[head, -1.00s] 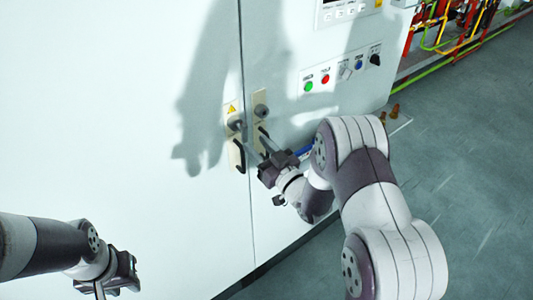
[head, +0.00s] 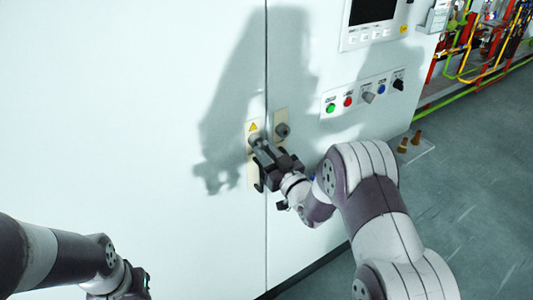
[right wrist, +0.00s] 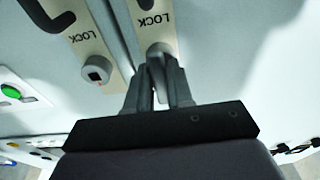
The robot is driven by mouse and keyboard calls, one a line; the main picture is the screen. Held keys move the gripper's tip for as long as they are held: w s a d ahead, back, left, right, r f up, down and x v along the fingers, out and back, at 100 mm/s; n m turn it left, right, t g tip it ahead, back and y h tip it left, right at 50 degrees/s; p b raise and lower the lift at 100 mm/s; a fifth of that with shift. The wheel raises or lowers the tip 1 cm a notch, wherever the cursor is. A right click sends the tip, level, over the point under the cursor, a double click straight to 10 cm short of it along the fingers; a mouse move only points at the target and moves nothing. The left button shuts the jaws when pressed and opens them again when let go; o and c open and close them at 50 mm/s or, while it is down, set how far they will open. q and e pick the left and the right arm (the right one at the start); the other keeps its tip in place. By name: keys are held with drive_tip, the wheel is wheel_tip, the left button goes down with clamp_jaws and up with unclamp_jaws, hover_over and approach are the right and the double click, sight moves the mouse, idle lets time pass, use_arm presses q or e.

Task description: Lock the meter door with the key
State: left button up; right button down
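The meter door is part of a pale cabinet front (head: 190,60) with a vertical seam. Two beige lock plates flank the seam: a left one (head: 252,126) with a yellow warning sign and a right one (head: 281,114). Each bears a round grey lock, left (head: 254,140) and right (head: 282,130). My right gripper (head: 262,150) is at the left lock. In the right wrist view its fingers (right wrist: 160,78) reach that lock (right wrist: 160,50) with a narrow gap between them. I cannot make out a key or tell whether they grip. My left gripper (head: 132,285) is low left, partly cut off.
A dark handle (head: 258,180) lies just below my right gripper. Buttons and knobs (head: 365,92) sit right of the locks, under a screen (head: 372,10). Coloured pipes (head: 485,45) stand at the far right.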

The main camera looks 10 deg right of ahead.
idle(0.5)
drive_tip(key=shift+f+n+b, duration=0.2)
drive_tip(key=shift+n+b, duration=0.3)
drive_tip(key=shift+b, duration=0.1)
drive_tip(key=shift+n+b, duration=0.6)
drive_tip(key=shift+n, duration=0.1)
drive_tip(key=shift+n+y+b, duration=0.3)
drive_tip(key=shift+n+b, duration=0.1)
drive_tip(key=shift+n, duration=0.3)
drive_tip(key=shift+r, duration=0.15)
